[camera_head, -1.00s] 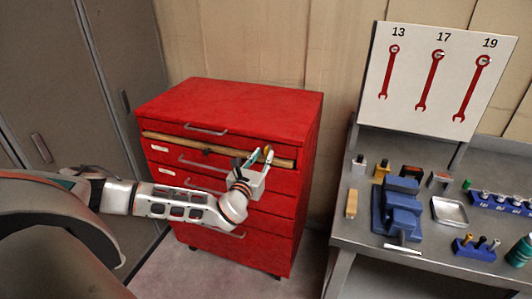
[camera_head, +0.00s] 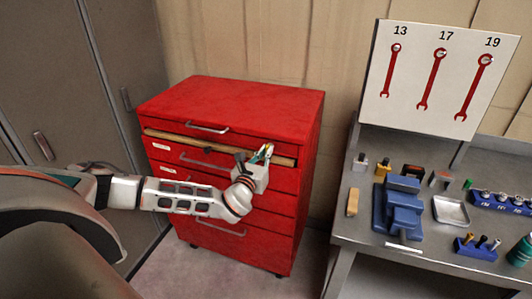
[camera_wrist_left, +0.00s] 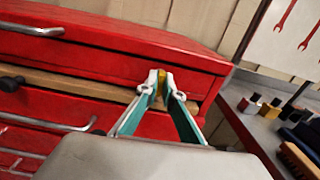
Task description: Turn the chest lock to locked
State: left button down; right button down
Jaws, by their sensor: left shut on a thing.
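The red tool chest (camera_head: 230,100) stands against the wall in the head view, and its upper front fills much of the left wrist view (camera_wrist_left: 120,45). The chest lock (camera_wrist_left: 161,75) is a small yellow-gold piece at the right of the chest front, mostly covered by the fingertips. My left gripper (camera_head: 266,152) is at the upper right of the chest front. In the left wrist view its fingertips (camera_wrist_left: 160,80) are shut on the lock from both sides. The lock's exact angle is hidden. My right gripper is not in view.
A wooden bar (camera_head: 175,138) with a dark knob (camera_wrist_left: 12,83) runs across the chest below the top drawer. A workbench (camera_head: 350,228) with a blue vise (camera_head: 397,205) and tools stands to the right. Grey cabinets (camera_head: 60,90) stand at left. Floor shows between chest and bench.

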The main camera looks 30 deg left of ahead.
pick_arm(q)
jog(key=shift+f, duration=0.1)
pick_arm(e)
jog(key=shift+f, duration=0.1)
pick_arm(q)
jog(key=shift+a+f+n+b, duration=0.1)
jog(key=shift+n+b, duration=1.15)
jog(key=shift+n, duration=3.1)
jog(key=shift+a+f+n+b, duration=0.1)
jog(key=shift+n+b, duration=1.1)
jog(key=shift+n, duration=3.15)
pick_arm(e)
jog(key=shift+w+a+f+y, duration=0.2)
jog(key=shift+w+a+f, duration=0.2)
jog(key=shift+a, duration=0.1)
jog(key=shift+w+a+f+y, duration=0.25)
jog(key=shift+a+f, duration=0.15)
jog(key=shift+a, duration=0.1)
pick_arm(q)
jog(key=shift+n, duration=0.3)
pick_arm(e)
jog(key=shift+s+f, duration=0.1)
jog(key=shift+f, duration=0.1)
pick_arm(q)
jog(key=c, duration=2.2)
grip_release()
